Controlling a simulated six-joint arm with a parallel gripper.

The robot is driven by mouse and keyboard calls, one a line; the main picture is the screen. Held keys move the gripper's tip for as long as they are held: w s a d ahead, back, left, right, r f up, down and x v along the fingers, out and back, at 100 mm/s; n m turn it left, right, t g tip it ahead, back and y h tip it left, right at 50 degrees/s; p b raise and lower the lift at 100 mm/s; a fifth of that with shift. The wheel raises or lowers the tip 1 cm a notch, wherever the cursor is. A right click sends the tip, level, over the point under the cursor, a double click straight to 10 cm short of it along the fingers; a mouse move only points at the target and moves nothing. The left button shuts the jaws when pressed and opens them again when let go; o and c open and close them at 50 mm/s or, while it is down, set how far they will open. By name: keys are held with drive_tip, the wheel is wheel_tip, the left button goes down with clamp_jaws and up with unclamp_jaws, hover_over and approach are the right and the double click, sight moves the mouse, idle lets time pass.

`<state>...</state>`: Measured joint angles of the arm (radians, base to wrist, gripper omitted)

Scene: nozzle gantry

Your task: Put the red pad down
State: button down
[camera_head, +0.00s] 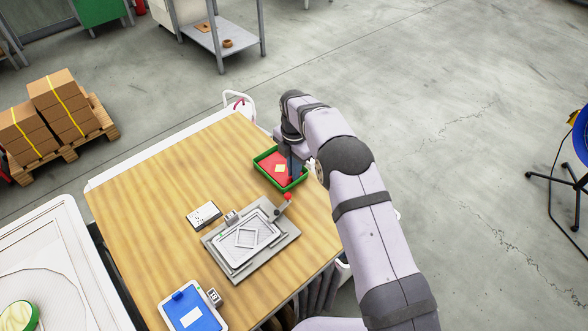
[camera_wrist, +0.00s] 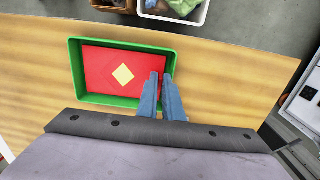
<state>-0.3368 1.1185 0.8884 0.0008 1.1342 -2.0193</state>
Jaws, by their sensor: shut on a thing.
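The red pad (camera_wrist: 107,72) has a pale yellow diamond at its middle. It lies flat within the rim of the green tray (camera_wrist: 74,60) in the wrist view; whether it rests on the tray floor or hangs just above it I cannot tell. In the head view the pad (camera_head: 274,163) also shows inside the green tray (camera_head: 265,177) at the right part of the table. My gripper (camera_wrist: 164,80), with blue fingers, is shut on the pad's right edge, inside the tray's right wall. My arm hides part of the tray in the head view.
A small white plate (camera_head: 204,216) and a blue-topped white device (camera_head: 190,310) lie on the wooden table. The table (camera_head: 160,180) is bare left of the tray.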

drive_tip(key=shift+f, duration=0.15)
drive_tip(key=shift+f, duration=0.15)
drive_tip(key=c, duration=1.9)
unclamp_jaws()
wheel_tip(320, 180, up, 12)
drive_tip(key=b, duration=0.3)
